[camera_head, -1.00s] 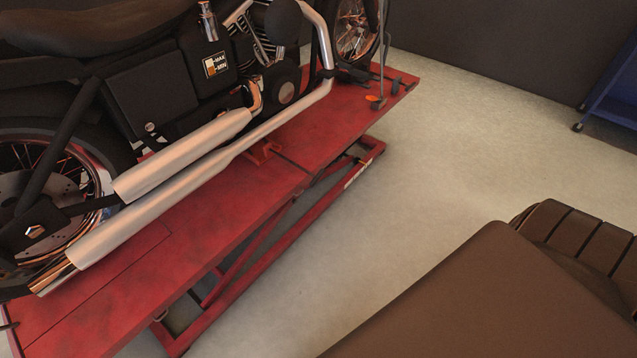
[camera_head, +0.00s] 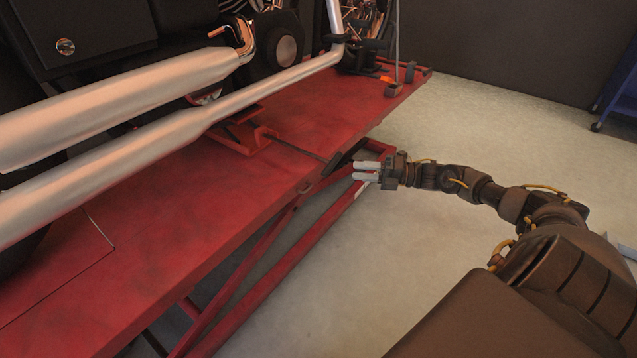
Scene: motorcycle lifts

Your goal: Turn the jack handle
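A small red jack (camera_head: 243,134) sits on the red lift platform under the motorcycle. A thin dark rod (camera_head: 293,148), which looks like its handle, runs from the jack to the right toward the platform's edge. My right gripper (camera_head: 355,171) is just off that edge, to the right of the rod's end, with its fingers pointing left. Its two pale fingers are apart with nothing visible between them. It does not appear to touch the rod. My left gripper is not in view.
The motorcycle's silver exhaust pipes (camera_head: 120,108) hang over the platform (camera_head: 170,225) at the left. Red lift frame bars (camera_head: 285,275) run below its edge. An upright thin rod stands near the front wheel. A blue cart (camera_head: 617,95) is far right. Pale floor (camera_head: 480,120) is clear.

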